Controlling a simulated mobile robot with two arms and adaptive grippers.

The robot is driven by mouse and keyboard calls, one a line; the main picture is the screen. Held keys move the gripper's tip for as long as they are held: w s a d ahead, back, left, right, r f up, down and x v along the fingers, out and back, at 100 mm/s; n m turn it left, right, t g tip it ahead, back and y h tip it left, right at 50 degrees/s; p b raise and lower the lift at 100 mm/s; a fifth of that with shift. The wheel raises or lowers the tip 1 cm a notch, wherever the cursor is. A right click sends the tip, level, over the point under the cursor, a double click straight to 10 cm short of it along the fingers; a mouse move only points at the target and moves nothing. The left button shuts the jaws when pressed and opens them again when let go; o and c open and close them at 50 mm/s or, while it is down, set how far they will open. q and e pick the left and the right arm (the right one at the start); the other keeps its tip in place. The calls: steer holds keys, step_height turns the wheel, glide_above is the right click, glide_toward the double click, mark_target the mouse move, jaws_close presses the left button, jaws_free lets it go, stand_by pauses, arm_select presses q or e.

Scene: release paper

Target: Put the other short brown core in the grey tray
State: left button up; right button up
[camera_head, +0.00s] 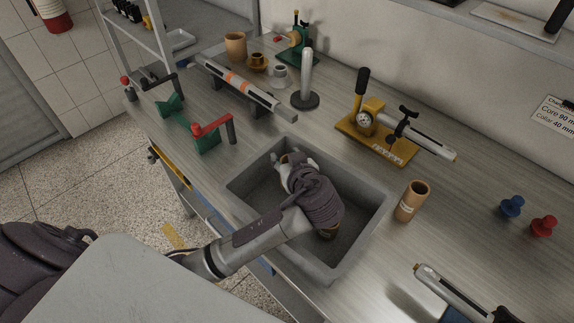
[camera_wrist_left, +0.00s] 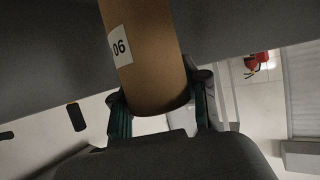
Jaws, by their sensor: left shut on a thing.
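My left gripper (camera_head: 293,168) is inside the grey tray (camera_head: 238,186), its arm reaching over the tray's near rim. In the left wrist view its two fingers (camera_wrist_left: 160,105) are closed around a short brown core (camera_wrist_left: 145,55) with a white "06" label, near one end. In the head view my wrist hides most of the held core. A short brown core (camera_head: 410,203) with a label stands upright on the bench, right of the tray. My right gripper is not in view.
A long striped roll (camera_head: 240,86) on a stand and a green clamp with a red handle (camera_head: 205,132) are left of the tray. A yellow-based fixture (camera_head: 375,143) stands behind it. Blue (camera_head: 511,207) and red (camera_head: 544,225) plugs are at right, with clear bench nearby.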

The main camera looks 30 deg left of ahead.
arm_select(q)
step_height(320, 180, down, 3)
steer(key=shift+s+f, duration=0.1)
steer(key=shift+f, duration=0.2)
steer(key=o, duration=1.1)
